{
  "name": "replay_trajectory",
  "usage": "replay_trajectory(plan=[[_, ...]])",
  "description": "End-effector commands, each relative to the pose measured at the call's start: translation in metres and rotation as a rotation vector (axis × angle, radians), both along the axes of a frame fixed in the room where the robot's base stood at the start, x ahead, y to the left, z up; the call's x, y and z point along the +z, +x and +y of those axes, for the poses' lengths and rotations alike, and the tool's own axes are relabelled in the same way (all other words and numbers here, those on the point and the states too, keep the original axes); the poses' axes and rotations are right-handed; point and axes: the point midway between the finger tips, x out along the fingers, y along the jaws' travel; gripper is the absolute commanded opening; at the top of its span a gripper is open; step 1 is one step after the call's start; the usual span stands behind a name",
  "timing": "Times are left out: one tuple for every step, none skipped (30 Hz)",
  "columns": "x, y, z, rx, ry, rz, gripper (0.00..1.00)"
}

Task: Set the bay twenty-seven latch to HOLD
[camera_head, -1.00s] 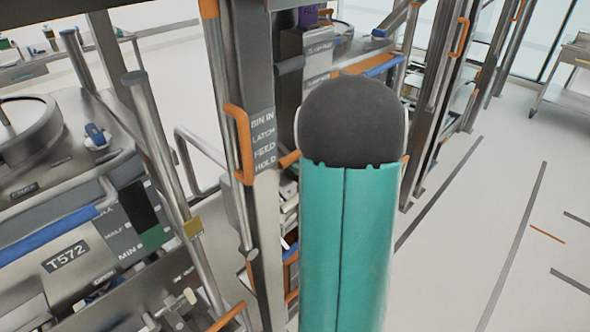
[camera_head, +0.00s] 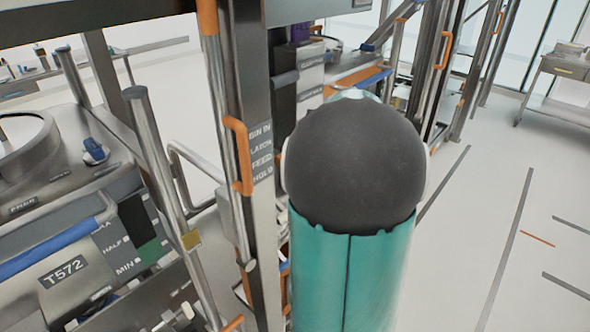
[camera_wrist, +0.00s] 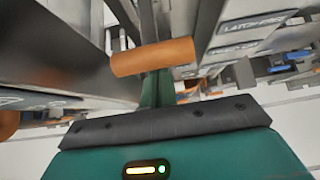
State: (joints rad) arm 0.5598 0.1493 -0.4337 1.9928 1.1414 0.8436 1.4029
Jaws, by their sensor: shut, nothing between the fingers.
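The label plate (camera_head: 261,153) is on the dark post in the head view and reads BIN IN, LATCH, FEED and HOLD. An orange grip (camera_head: 238,156) stands upright beside it on the left. In the wrist view, an orange cylindrical grip (camera_wrist: 152,57), probably the latch lever's, crosses in front of my gripper (camera_wrist: 158,88), of which a narrow green part shows. My gripper is shut and empty; whether it touches the grip I cannot tell. The head view hides my gripper and the lever behind my arm. The bay number and latch setting are not readable.
At the left stands a machine with a T572 plate (camera_head: 63,271) and a bent metal rail (camera_head: 190,170). More posts with orange grips (camera_head: 444,50) stand behind my arm. The floor (camera_head: 470,250) at the right is clear, with painted lines.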

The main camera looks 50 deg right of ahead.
Motion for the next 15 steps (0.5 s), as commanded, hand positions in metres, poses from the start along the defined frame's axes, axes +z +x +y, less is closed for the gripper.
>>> replay_trajectory(plan=[[0.007,0.002,0.001,0.007,-0.007,0.031,0.00],[0.010,0.002,0.001,0.005,-0.006,0.051,0.00],[0.013,0.003,0.001,0.005,-0.007,0.073,0.00],[0.015,0.002,0.001,0.003,-0.003,0.070,0.00],[0.017,0.002,0.001,0.003,-0.002,0.068,0.00],[0.020,0.003,0.001,0.003,-0.001,0.068,0.00],[0.023,0.003,0.002,0.003,-0.001,0.068,0.00],[0.025,0.004,0.002,0.003,-0.001,0.068,0.00],[0.028,0.005,0.002,0.004,-0.002,0.068,0.00],[0.030,0.005,0.002,0.003,-0.001,0.068,0.00],[0.032,0.006,0.002,0.003,-0.001,0.068,0.00],[0.034,0.006,0.002,0.002,0.000,0.068,0.00],[0.036,0.007,0.002,0.003,-0.001,0.068,0.00],[0.037,0.007,0.003,0.003,-0.001,0.068,0.00],[0.039,0.007,0.003,0.003,-0.001,0.068,0.00]])
